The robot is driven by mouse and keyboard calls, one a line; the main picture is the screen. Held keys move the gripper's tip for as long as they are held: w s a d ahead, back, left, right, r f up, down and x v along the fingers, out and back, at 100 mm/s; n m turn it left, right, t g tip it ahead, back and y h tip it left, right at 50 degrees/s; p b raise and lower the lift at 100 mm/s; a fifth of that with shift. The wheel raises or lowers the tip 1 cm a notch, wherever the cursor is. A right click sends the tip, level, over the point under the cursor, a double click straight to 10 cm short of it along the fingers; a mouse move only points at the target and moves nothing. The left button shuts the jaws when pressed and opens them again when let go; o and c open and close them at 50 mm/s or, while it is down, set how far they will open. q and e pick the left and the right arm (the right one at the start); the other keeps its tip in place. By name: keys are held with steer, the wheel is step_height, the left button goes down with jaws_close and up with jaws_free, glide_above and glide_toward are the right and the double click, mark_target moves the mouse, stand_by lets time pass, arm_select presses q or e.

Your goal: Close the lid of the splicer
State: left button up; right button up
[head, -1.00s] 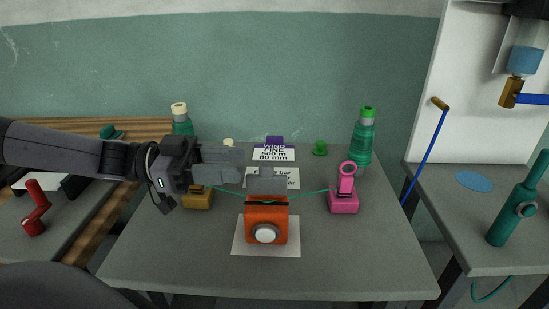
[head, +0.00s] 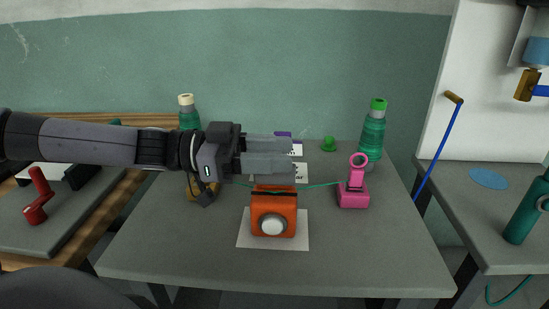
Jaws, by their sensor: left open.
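The splicer (head: 273,215) is an orange box with a round white button on its front. It sits on a white sheet (head: 299,242) in the middle of the table. Its grey lid stands up at the back, largely hidden behind my left gripper. A green strand (head: 318,186) runs across the splicer's top to a pink clamp (head: 353,195) on the right. My left gripper (head: 292,155) comes in from the left, just above and apparently behind the splicer's top. It is open, with nothing seen between its fingers; contact with the lid cannot be told. My right gripper is not in view.
A brass-coloured holder (head: 203,190) stands left of the splicer, partly behind my gripper. The table's front (head: 270,272) is clear.

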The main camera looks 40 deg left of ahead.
arm_select(q)
steer(key=shift+d, duration=0.1)
stand_by(0.3)
jaws_close()
